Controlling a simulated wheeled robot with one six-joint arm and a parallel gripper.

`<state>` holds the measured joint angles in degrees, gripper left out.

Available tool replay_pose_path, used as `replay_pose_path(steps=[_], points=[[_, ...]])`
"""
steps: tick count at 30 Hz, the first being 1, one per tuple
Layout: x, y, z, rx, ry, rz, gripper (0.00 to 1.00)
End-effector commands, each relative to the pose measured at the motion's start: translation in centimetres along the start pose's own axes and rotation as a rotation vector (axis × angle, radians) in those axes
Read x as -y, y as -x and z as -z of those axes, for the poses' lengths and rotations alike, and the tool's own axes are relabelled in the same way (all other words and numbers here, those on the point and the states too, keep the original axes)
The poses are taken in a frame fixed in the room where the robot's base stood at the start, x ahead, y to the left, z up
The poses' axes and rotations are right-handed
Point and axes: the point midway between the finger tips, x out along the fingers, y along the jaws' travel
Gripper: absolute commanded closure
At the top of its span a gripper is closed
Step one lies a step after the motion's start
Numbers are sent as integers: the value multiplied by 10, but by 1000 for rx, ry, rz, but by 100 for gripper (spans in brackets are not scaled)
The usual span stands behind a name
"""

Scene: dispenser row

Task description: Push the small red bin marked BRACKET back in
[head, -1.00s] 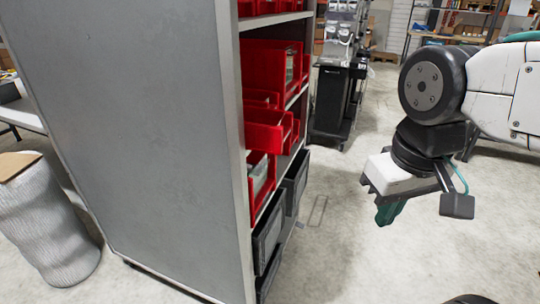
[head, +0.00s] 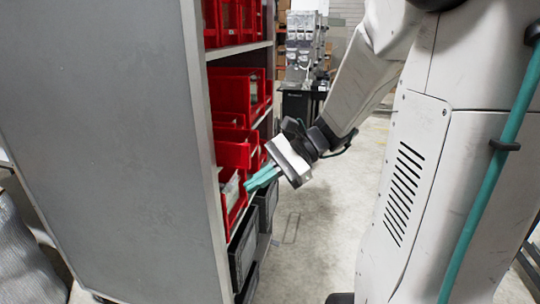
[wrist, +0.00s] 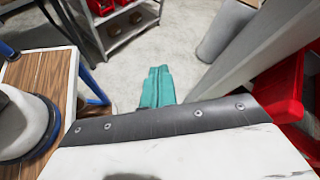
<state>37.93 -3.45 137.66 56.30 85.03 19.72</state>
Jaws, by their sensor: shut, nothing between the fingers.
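Several red bins sit on the shelves of a grey rack. One small red bin (head: 233,153) sticks out past the others on the middle shelf. No BRACKET marking can be read, so I cannot tell for sure which bin bears it. My gripper (head: 262,179) has its teal fingers together and empty. In the head view it is in front of the rack, just right of and a little below the protruding bin; I see no clear contact. In the wrist view the gripper (wrist: 157,88) points at open floor, with a red bin (wrist: 282,92) at the right.
The rack's grey side panel (head: 105,150) fills the left. Dark bins (head: 243,250) stand on the lower shelves. In the wrist view a wooden-topped table (wrist: 40,75) is at the left and a pale cylinder (wrist: 226,30) at upper right.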

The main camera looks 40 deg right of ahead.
Motion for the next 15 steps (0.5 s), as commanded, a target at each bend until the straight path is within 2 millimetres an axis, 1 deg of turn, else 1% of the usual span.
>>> replay_pose_path(steps=[1, 3, 6, 9, 12, 15], points=[[16, 18, 22, 55, -112, 116, 100], [35, 42, 46, 129, -236, 265, 100], [52, 77, 79, 217, -371, 447, 100], [59, 106, 104, 282, -456, 581, 100], [62, 124, 120, 321, -502, 660, 100], [66, 127, 124, 337, -518, 691, 100]])
